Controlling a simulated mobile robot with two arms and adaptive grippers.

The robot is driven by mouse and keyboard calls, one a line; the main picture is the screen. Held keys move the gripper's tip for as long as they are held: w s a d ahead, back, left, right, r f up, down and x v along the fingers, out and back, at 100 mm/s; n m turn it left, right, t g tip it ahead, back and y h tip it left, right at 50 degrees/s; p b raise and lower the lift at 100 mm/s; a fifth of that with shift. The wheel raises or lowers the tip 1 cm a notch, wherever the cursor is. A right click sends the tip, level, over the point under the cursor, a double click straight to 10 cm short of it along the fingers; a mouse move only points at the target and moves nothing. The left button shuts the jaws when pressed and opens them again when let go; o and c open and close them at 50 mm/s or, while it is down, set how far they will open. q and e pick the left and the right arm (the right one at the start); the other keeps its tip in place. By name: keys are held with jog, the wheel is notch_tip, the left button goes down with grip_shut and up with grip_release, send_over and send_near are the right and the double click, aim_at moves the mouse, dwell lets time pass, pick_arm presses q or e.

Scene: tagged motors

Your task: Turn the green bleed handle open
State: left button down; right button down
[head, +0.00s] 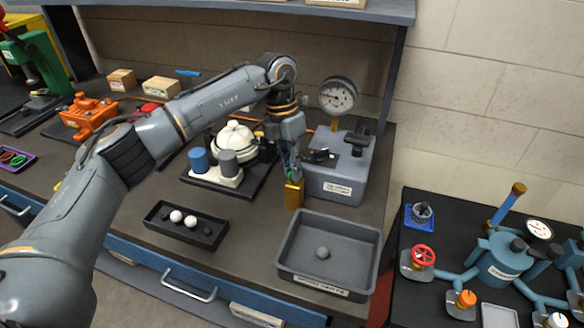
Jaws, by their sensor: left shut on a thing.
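The green bleed handle (291,177) shows as a small patch of green between my left fingertips, at the front left corner of a grey-blue box. A brass-coloured block (293,196) sits directly below it. My left gripper (290,172) points down and is shut on the handle, hiding most of it. How far the handle is turned cannot be told. The grey-blue box (335,183) carries a white label, a black fitting on top and a round pressure gauge (337,95) behind. My right gripper is not in view.
A white-domed motor (233,141) stands left, a black tray (157,212) with several balls nearer. Orange equipment (90,116) is far left. A second table with blue pipework (500,262) is at right.

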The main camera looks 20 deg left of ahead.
pick_arm(q)
jog(key=n+b, duration=0.1)
jog(key=n, duration=0.4)
jog(key=shift+s+f+t, duration=0.1)
jog(key=shift+s+t, duration=0.05)
jog(key=shift+t, duration=0.25)
dwell(0.3)
jog(key=c, duration=1.4)
grip_release()
jog(key=shift+d, duration=0.1)
jog(key=shift+r, duration=0.3)
jog(key=r, duration=0.3)
jog(key=a+r, duration=0.1)
jog(key=r, duration=0.3)
jog(key=a+r, duration=0.1)
jog(key=r, duration=0.3)
jog(key=shift+a+r, duration=0.15)
jog(key=shift+a, duration=0.05)
